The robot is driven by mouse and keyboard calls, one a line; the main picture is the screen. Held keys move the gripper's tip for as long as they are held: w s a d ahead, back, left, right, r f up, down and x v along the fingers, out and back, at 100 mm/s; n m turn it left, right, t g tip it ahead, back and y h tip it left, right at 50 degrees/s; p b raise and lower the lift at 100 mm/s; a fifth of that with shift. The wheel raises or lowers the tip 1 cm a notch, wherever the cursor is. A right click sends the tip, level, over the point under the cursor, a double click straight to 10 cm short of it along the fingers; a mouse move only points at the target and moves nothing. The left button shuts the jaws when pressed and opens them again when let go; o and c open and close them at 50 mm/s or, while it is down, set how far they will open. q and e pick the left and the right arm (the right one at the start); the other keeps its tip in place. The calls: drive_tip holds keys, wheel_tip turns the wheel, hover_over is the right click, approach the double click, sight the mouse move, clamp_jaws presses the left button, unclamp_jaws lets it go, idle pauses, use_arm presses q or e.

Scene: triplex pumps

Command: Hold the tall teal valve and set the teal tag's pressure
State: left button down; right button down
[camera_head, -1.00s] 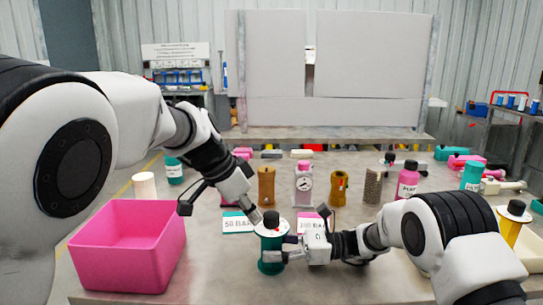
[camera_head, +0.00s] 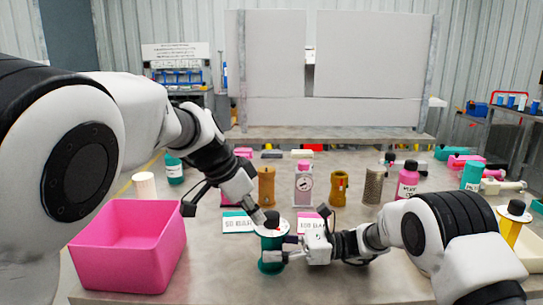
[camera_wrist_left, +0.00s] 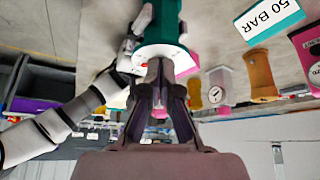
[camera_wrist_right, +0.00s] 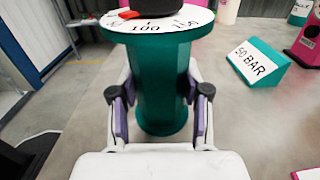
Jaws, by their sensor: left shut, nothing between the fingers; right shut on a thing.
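The tall teal valve (camera_head: 271,262) stands upright at the table's front, with a white dial and black knob on top. In the right wrist view its dial (camera_wrist_right: 150,26) shows 100 on the near rim, with a red pointer left of it. My right gripper (camera_head: 286,248) is shut around the teal body (camera_wrist_right: 160,85). My left gripper (camera_head: 259,215) is shut and empty, its tips close to the knob from above; contact is unclear. In the left wrist view its fingers (camera_wrist_left: 160,70) hide the knob. The teal tag (camera_head: 237,223) behind the valve reads 50 BAR (camera_wrist_right: 252,62).
A pink bin (camera_head: 130,245) stands at the left. A pink tag (camera_head: 310,226) lies behind the valve to the right. Further back stand a pink gauge block (camera_head: 303,185), brown cylinders (camera_head: 340,187) and a pink bottle (camera_head: 407,182). A yellow-bodied valve (camera_head: 513,225) stands far right.

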use_arm(q)
drive_tip(key=shift+s+a, duration=0.2)
drive_tip(key=shift+a, duration=0.1)
drive_tip(key=shift+r, duration=0.2)
wheel_tip(320, 180, up, 6)
drive_tip(key=shift+f, duration=0.15)
use_arm(e)
drive_tip(key=shift+c, duration=2.3)
unclamp_jaws()
